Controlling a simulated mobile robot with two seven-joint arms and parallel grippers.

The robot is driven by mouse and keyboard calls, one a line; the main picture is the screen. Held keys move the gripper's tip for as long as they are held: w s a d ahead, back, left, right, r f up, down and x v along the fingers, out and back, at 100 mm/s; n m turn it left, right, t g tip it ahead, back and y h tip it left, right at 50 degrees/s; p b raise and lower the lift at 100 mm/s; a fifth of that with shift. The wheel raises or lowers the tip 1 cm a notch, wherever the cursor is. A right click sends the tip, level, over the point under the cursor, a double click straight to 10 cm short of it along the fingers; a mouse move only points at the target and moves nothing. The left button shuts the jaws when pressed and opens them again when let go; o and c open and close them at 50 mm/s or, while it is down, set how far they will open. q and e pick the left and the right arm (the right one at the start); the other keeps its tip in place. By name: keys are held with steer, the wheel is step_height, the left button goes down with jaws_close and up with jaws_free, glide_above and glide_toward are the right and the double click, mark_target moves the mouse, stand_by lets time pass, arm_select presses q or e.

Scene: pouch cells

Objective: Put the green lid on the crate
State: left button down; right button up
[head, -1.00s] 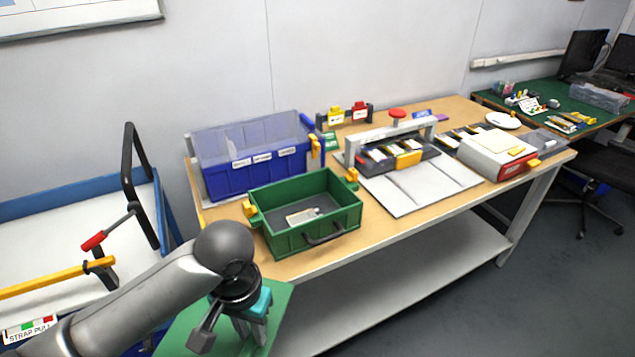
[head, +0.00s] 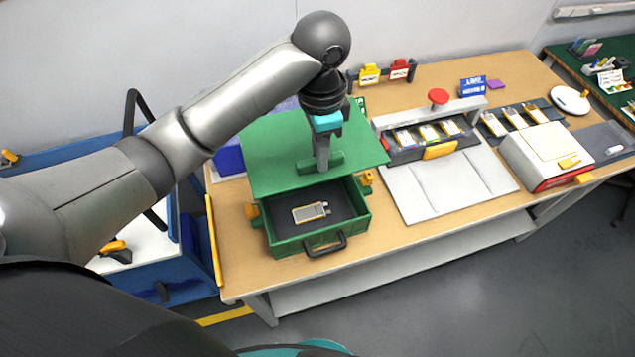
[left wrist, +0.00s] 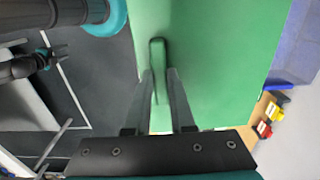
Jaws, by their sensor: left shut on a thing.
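The green lid (head: 262,150) is a flat plate with a raised grip. My left gripper (head: 322,160) is shut on that grip and holds the lid roughly level. The green crate (head: 290,247) stands open on the table with a pouch cell (head: 310,212) on its dark floor. In the head view the lid hides the crate's back part, and the crate's front part shows uncovered. The lid appears above the crate and set back from its front wall. The left wrist view shows the lid (left wrist: 225,60) beyond my left fingers (left wrist: 158,78).
A blue bin (head: 228,160) stands behind the lid, mostly hidden. Yellow latches (head: 367,179) stick out at the crate's sides. To the right are a grey mat (head: 450,185), a press with a red knob (head: 438,96) and a white device (head: 545,152). A blue cart stands at left.

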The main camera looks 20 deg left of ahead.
arm_select(q)
step_height(320, 180, down, 19)
steer(key=b, duration=0.2)
steer(key=shift+s+f, duration=0.15)
steer(key=shift+f, duration=0.05)
arm_select(e)
steer(key=shift+s+d+f, duration=0.1)
steer(key=shift+s+f, duration=0.05)
steer(key=shift+f, duration=0.35)
steer(key=shift+s+d+f, duration=0.1)
steer(key=shift+f, duration=0.4)
arm_select(q)
steer(key=shift+f, duration=0.1)
steer(key=shift+f, duration=0.4)
arm_select(e)
steer(key=shift+f, duration=0.15)
arm_select(q)
steer(key=shift+f, duration=0.1)
steer(key=c, duration=0.8)
jaws_free()
steer(key=shift+o, duration=0.2)
